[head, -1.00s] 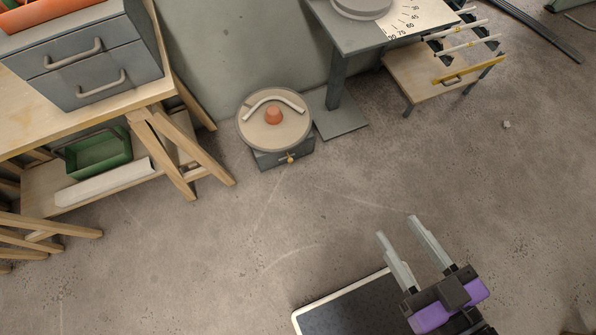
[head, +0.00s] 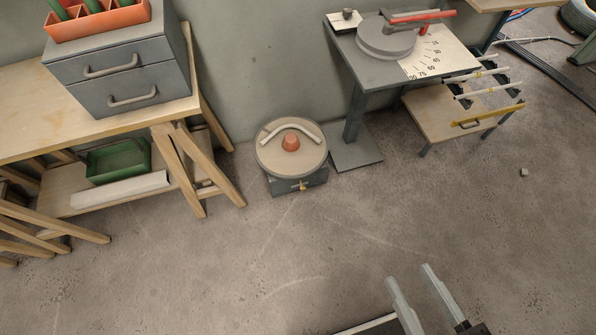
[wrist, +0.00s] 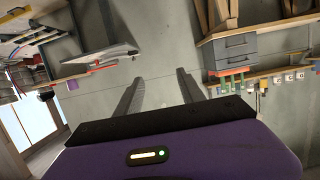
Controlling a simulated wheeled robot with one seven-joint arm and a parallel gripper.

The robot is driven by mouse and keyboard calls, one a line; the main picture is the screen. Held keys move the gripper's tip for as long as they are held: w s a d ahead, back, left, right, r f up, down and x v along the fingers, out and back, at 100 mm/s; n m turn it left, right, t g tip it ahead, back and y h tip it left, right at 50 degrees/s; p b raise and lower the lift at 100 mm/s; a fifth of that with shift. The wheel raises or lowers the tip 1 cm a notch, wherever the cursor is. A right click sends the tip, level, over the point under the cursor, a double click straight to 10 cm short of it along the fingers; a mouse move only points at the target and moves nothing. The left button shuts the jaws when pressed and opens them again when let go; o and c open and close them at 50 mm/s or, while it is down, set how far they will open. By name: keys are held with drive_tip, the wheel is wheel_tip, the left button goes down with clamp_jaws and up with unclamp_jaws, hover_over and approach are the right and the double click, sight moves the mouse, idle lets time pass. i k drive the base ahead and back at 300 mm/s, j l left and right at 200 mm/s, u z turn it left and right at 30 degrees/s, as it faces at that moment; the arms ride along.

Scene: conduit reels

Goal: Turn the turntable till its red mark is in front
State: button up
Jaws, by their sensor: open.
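The turntable (head: 268,158) is a round beige disc on a dark grey base on the floor by the wall. A curved pale piece and an orange-red knob (head: 290,143) are on its top. A small brass-coloured part (head: 303,186) shows at the front of the base. I cannot make out a separate red mark on the disc. My gripper (head: 408,272) is open and empty, at the bottom right of the head view, well apart from the turntable. Its two fingers also show in the wrist view (wrist: 155,80), pointing toward the wall.
A wooden bench (head: 22,140) with grey drawers (head: 118,72) stands at the left. A grey stand (head: 347,62) with a bending tool and angle scale is right of the turntable. A low wooden table (head: 440,121) stands farther right. The floor in front is clear.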

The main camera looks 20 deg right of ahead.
sight(291, 154)
drive_tip(key=i+j, duration=0.4)
drive_tip(key=i, duration=0.15)
drive_tip(key=i+j, duration=0.4)
drive_tip(key=i, duration=0.15)
drive_tip(key=i+j, duration=0.4)
drive_tip(key=i, duration=0.15)
drive_tip(key=i+l+z, duration=0.05)
